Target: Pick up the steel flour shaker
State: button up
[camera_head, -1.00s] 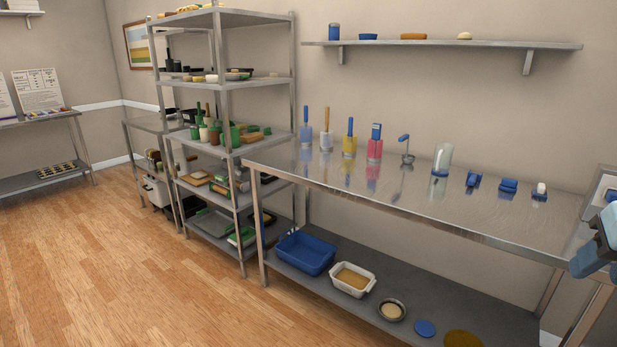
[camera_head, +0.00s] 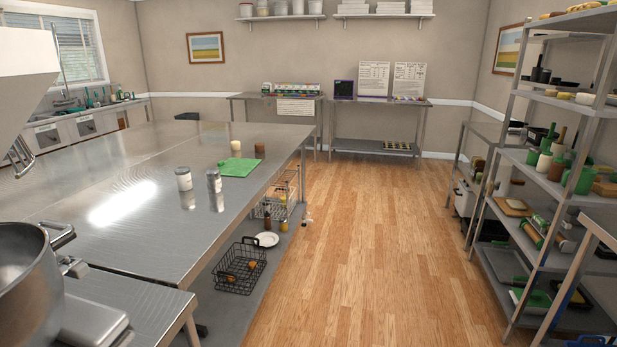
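Two small cylindrical containers stand upright on the large steel table (camera_head: 110,235) at left. The right one, a grey metallic cylinder (camera_head: 214,180), looks like the steel flour shaker. The left one (camera_head: 184,178) is similar, with a pale band around its body. At this size I cannot be sure which is the shaker. They stand close together but apart, near the table's right edge. My gripper is not in view.
A green board (camera_head: 238,167) lies behind the containers, with a cream cylinder (camera_head: 235,148) and a brown one (camera_head: 259,150) near it. A mixer bowl (camera_head: 28,275) is at front left. The wooden floor aisle (camera_head: 370,250) is clear. A loaded shelf rack (camera_head: 545,160) stands at right.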

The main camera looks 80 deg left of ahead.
aim_at(213, 175)
jog(key=z, duration=0.3)
jog(key=i, duration=0.15)
jog(key=u, duration=2.85)
jog(key=i, duration=1.8)
jog(key=u, duration=0.65)
jog(key=i, duration=0.9)
jog(key=u, duration=0.4)
